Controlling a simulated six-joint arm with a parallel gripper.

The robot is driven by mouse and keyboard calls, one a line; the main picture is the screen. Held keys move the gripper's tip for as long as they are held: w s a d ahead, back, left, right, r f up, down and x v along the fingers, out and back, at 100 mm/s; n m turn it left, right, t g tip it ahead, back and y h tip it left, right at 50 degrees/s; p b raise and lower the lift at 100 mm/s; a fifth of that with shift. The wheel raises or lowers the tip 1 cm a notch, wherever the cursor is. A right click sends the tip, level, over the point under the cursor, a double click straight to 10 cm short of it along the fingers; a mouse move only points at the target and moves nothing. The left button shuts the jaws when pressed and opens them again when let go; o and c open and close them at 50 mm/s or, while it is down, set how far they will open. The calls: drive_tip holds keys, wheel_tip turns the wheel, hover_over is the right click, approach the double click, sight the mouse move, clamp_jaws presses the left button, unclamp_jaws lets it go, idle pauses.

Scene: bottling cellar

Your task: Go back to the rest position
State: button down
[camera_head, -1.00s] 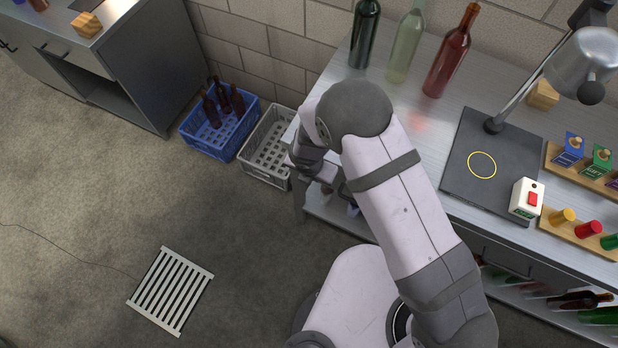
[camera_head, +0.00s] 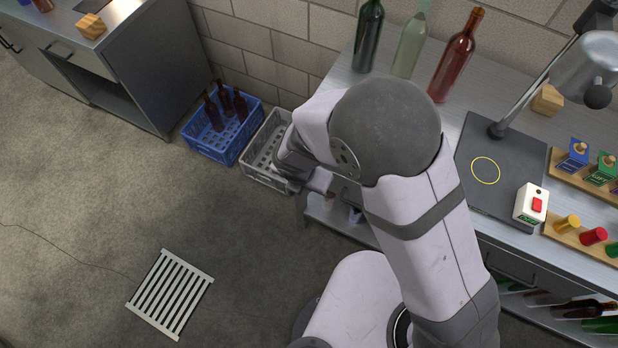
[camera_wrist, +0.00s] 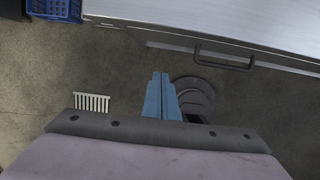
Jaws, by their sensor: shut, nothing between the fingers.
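My gripper shows in the wrist view (camera_wrist: 160,78) as two blue fingers shut together with nothing between them. It points down over the floor and my own dark round base, in front of the bench (camera_wrist: 245,22). In the head view my folded arm covers most of the gripper, and only a small part shows near the bench's left front edge.
Three bottles (camera_head: 410,40) stand on the bench (camera_head: 455,100) near my raised elbow. A blue crate (camera_head: 215,150) with brown bottles and a grey crate (camera_head: 255,178) are on the floor at its left. A lamp (camera_head: 585,70) stands over a dark board (camera_head: 480,200).

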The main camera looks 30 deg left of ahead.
drive_tip(key=w+d+r+m+g+h, duration=0.1)
drive_tip(key=w+d+r+m, duration=0.25)
drive_tip(key=d+m, duration=0.4)
drive_tip(key=w+d+r+m, duration=0.3)
drive_tip(key=d+r+m, duration=0.1)
drive_tip(key=d+m, duration=0.4)
drive_tip(key=s+d+r+m+g, duration=0.1)
drive_tip(key=s+d+r+m, duration=0.2)
drive_tip(key=d+m, duration=0.5)
drive_tip(key=s+d+r+m+y, duration=0.1)
drive_tip(key=s+d+r+m, duration=0.2)
drive_tip(key=d+m, duration=0.6)
drive_tip(key=s+m, duration=0.1)
drive_tip(key=m, duration=0.2)
drive_tip(key=shift+d+g, duration=0.15)
drive_tip(key=shift+g, duration=0.25)
drive_tip(key=shift+m, duration=0.25)
